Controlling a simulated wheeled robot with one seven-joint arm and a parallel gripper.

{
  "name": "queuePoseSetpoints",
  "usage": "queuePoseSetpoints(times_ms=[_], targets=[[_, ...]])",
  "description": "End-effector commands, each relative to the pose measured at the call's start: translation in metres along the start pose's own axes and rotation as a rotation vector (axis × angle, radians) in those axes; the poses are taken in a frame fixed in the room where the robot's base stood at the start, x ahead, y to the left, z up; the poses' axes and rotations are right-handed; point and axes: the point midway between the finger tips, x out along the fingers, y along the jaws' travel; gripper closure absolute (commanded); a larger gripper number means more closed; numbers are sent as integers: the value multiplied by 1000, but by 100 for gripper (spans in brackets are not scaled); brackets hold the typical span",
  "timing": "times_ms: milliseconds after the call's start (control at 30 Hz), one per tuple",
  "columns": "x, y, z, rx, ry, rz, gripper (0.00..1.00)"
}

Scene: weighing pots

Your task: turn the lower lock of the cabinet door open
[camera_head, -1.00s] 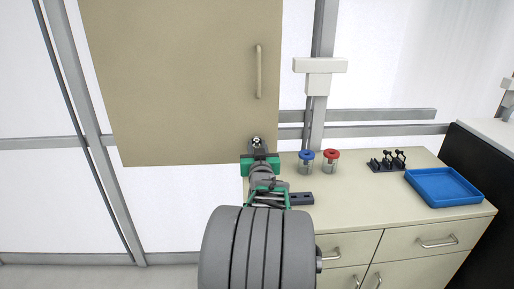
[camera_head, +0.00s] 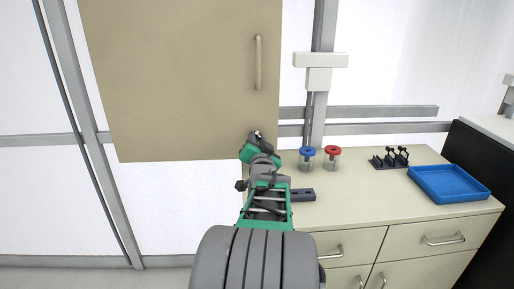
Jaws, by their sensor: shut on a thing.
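The beige cabinet door (camera_head: 180,75) fills the upper left, with a vertical handle (camera_head: 258,62) near its right edge. The lower lock (camera_head: 256,135) is at the door's lower right corner, a small metallic part mostly covered by my gripper. My gripper (camera_head: 257,138) is at that corner, shut on the lock and tilted. My wrist and forearm hide the area just below it.
A counter with drawers stands at the right. On it are a blue-lidded jar (camera_head: 307,159), a red-lidded jar (camera_head: 332,158), a black rack (camera_head: 390,158), a blue tray (camera_head: 448,184) and a dark block (camera_head: 301,194). The jars stand close to my wrist.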

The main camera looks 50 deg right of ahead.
Motion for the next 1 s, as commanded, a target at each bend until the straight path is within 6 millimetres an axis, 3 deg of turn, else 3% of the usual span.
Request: queuePoseSetpoints(times_ms=[1000], targets=[[0,4,2,889,1,0,100]])
